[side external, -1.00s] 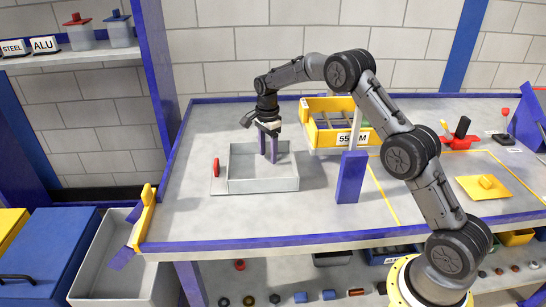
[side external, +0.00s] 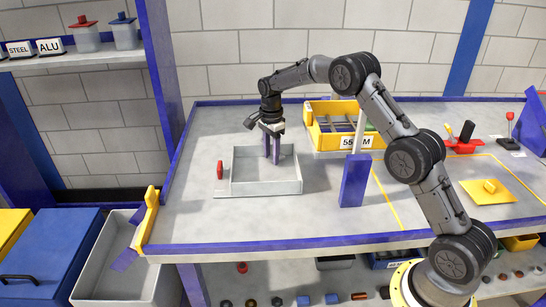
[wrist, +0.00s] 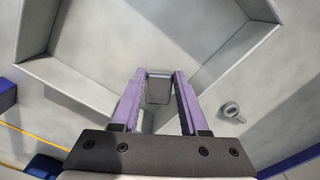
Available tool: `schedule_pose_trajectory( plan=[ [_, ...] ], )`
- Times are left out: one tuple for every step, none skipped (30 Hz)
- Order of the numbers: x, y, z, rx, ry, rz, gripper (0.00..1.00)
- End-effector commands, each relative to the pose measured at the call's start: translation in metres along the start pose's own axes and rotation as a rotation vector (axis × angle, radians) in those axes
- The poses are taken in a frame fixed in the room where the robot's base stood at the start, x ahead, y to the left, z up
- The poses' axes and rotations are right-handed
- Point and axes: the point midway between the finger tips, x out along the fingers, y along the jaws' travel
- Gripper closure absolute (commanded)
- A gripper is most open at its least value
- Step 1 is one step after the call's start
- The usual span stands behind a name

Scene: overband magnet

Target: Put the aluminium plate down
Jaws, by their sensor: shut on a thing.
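My gripper (side external: 273,159) points down into a light grey open tray (side external: 266,189) on the table, near the tray's back wall. Its purple fingers also show in the wrist view (wrist: 158,92). They are shut on a small grey plate, the aluminium plate (wrist: 159,88), which stands out between the fingertips. The side view does not show the plate, and I cannot tell whether it touches the tray floor.
A small grey ring-like piece (wrist: 231,110) lies to the right in the wrist view. A red knob (side external: 220,170) stands left of the tray. A yellow bin (side external: 322,142) and a blue post (side external: 354,181) stand to the right.

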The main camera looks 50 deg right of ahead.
Motion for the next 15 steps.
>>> schedule_pose_trajectory(
  plan=[
    [-0.009, -0.001, 0.000, 0.000, 0.000, -0.007, 1.00],
    [-0.014, -0.002, 0.000, 0.000, 0.000, -0.007, 1.00],
    [-0.021, -0.001, 0.000, 0.000, 0.000, -0.007, 1.00],
    [-0.027, -0.001, 0.000, 0.000, 0.000, -0.007, 1.00],
    [-0.033, -0.002, 0.000, 0.000, 0.000, -0.007, 1.00],
    [-0.041, -0.001, 0.000, 0.000, 0.000, -0.006, 1.00],
    [-0.047, -0.001, 0.000, -0.001, 0.000, -0.006, 1.00],
    [-0.053, -0.001, 0.000, -0.001, -0.001, -0.006, 1.00],
    [-0.060, -0.002, 0.000, -0.001, -0.001, -0.007, 1.00],
    [-0.066, -0.001, 0.000, -0.001, -0.001, -0.005, 1.00],
    [-0.070, -0.001, 0.000, -0.001, -0.001, -0.006, 1.00],
    [-0.076, -0.001, 0.000, -0.001, -0.001, -0.005, 1.00],
    [-0.079, -0.001, 0.000, -0.001, -0.001, -0.005, 1.00],
    [-0.083, -0.001, 0.000, -0.001, -0.001, -0.004, 1.00],
    [-0.086, -0.001, 0.000, -0.001, -0.001, -0.003, 1.00]
  ],
)
